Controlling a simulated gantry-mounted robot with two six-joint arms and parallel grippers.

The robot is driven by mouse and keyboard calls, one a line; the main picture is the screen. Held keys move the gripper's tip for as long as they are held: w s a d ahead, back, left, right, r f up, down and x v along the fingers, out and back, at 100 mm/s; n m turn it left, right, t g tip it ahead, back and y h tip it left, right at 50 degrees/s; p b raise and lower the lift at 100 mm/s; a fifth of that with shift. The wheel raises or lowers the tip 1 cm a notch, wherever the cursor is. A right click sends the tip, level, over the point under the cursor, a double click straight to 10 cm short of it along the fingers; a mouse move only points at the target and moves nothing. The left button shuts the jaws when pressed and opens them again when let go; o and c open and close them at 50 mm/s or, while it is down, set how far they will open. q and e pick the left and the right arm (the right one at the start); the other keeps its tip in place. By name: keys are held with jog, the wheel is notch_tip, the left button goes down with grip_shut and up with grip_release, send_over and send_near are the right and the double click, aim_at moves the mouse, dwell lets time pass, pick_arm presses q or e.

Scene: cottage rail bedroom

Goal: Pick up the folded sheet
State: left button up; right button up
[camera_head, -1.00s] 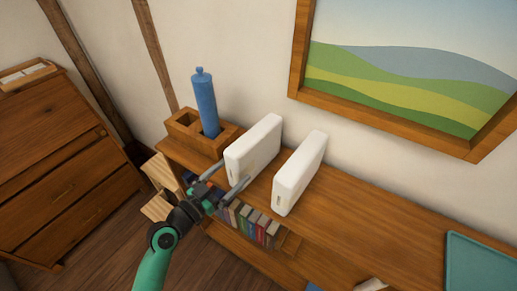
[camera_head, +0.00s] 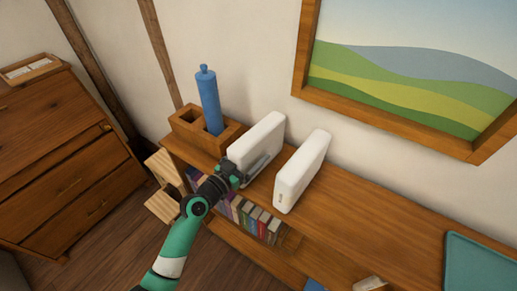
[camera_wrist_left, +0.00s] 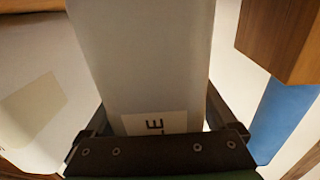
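Two white, rounded slabs that look like folded sheets stand upright on the wooden shelf top. My left gripper (camera_head: 243,172) is at the front end of the left slab (camera_head: 262,134), with a finger along its right side. In the left wrist view this slab (camera_wrist_left: 145,60) stands between the open fingers, with a narrow gap showing beside it. A label at its near end shows the letters "LE", partly cut off. The right slab (camera_head: 303,172) stands apart; it also shows in the left wrist view (camera_wrist_left: 35,95). My right gripper is out of view.
A wooden holder (camera_head: 188,130) with a blue bottle-like object (camera_head: 209,103) stands just left of the slabs. Books (camera_head: 254,221) fill the shelf below. A teal tray (camera_head: 480,262) lies at the right. The shelf top between is clear. A framed picture (camera_head: 400,95) hangs behind.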

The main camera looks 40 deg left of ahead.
aim_at(245, 145)
pick_arm(q)
grip_shut()
jog(key=shift+r, duration=0.15)
dwell(0.4)
jog(key=shift+r, duration=0.55)
jog(key=r, duration=0.1)
jog(key=r+p, duration=0.1)
jog(key=r, duration=0.1)
jog(key=shift+s, duration=0.25)
jog(key=s+r+p, duration=0.1)
jog(key=r, duration=0.1)
jog(key=s+d+r+p, duration=0.1)
jog(key=s+r, duration=0.1)
jog(key=shift+s, duration=0.1)
jog(key=s+d+r+p, duration=0.1)
jog(key=s+d+r, duration=0.2)
jog(key=s, duration=0.7)
jog(key=shift+d+r, duration=0.15)
jog(key=shift+r, duration=0.75)
